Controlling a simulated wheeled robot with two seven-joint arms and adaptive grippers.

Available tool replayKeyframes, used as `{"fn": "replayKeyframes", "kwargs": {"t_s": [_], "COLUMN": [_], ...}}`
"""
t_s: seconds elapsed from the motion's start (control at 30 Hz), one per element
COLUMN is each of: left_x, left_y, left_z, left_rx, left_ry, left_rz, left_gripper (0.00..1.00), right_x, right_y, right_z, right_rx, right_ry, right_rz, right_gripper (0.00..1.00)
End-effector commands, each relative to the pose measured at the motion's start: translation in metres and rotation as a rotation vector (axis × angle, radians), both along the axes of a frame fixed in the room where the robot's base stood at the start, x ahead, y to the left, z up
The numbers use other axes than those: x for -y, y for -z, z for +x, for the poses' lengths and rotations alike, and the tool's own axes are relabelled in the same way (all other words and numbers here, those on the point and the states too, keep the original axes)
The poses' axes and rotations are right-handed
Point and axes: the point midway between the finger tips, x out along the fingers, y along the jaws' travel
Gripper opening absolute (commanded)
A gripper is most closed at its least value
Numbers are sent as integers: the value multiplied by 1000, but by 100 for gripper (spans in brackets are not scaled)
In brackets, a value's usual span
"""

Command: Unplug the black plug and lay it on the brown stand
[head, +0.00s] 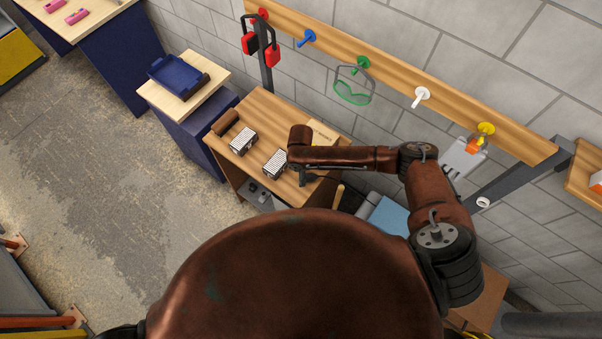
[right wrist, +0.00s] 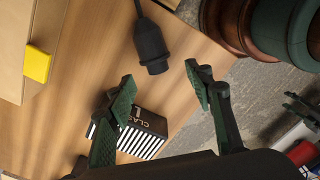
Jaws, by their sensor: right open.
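The black plug (right wrist: 151,46) shows in the right wrist view with its cord running up out of the picture. Its end points down, between and just beyond my right fingertips, over the wooden tabletop. I see no socket around that end, and cannot tell whether it touches the wood. My right gripper (right wrist: 160,87) is open, with nothing between its green-padded fingers. A brown block (head: 225,122), likely the brown stand, sits empty at the bench's left corner. My left gripper is out of view.
Two striped boxes (head: 243,139) (head: 275,163) stand on the bench (head: 262,112); one lettered box (right wrist: 139,124) is below my right fingers. A yellow block (right wrist: 38,62) is at left. A blue tray (head: 178,77) is on the neighbouring table. A peg rail (head: 395,73) runs behind.

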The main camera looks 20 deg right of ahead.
Motion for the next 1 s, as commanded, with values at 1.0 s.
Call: {"fn": "replayKeyframes", "kwargs": {"t_s": [1.0], "left_x": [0], "left_y": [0], "left_z": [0], "left_rx": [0], "left_ry": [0], "left_rz": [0], "left_gripper": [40], "right_x": [0], "right_y": [-120], "right_z": [2], "right_rx": [0], "right_ry": [1], "right_rz": [0], "right_gripper": [48]}}
